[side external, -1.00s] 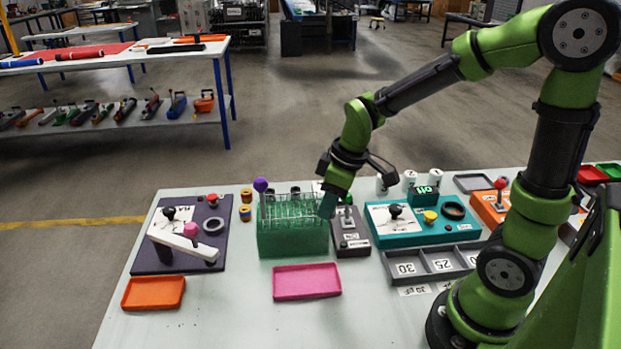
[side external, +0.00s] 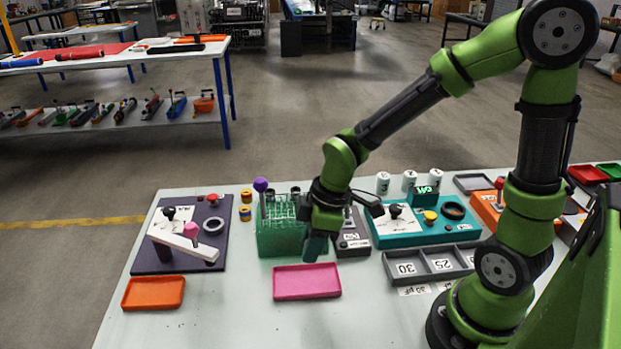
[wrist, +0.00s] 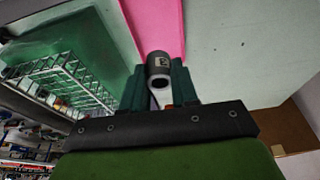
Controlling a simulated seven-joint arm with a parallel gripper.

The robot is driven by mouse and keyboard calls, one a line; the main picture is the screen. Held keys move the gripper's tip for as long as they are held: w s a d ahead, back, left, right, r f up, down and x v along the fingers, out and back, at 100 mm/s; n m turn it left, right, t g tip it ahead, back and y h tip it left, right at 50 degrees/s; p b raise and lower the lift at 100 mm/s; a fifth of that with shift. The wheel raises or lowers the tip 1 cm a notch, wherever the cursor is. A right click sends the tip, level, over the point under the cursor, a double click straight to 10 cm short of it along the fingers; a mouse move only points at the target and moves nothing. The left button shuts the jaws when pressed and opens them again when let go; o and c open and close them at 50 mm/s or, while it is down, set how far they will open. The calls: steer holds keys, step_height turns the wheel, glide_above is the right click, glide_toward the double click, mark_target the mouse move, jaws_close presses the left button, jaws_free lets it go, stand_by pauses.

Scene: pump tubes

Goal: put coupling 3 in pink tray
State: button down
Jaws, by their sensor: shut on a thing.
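My gripper (side external: 316,246) points down, just behind the back edge of the pink tray (side external: 307,283) and in front of the right end of the green rack. In the wrist view, my gripper (wrist: 160,88) is shut on a dark grey, hollow cylindrical coupling (wrist: 159,66) with a small white label; its number is too small to read surely. The pink tray (wrist: 158,22) shows beyond the coupling in that view. In the side view the coupling is hidden by the fingers. The tray looks empty.
An orange tray (side external: 153,293) lies to the left. The grey numbered bins (side external: 430,263) and teal panel (side external: 425,230) are to the right. Table around the pink tray's front is clear.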

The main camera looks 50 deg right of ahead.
mark_target(301, 283)
steer(key=shift+w+a+f+n, duration=0.15)
steer(key=shift+w+a+n, duration=0.2)
steer(key=shift+a, duration=0.1)
step_height(301, 283, down, 7)
steer(key=shift+f, duration=0.2)
steer(key=shift+f, duration=0.1)
steer(key=c, duration=1.1)
jaws_free()
steer(key=shift+c, duration=0.2)
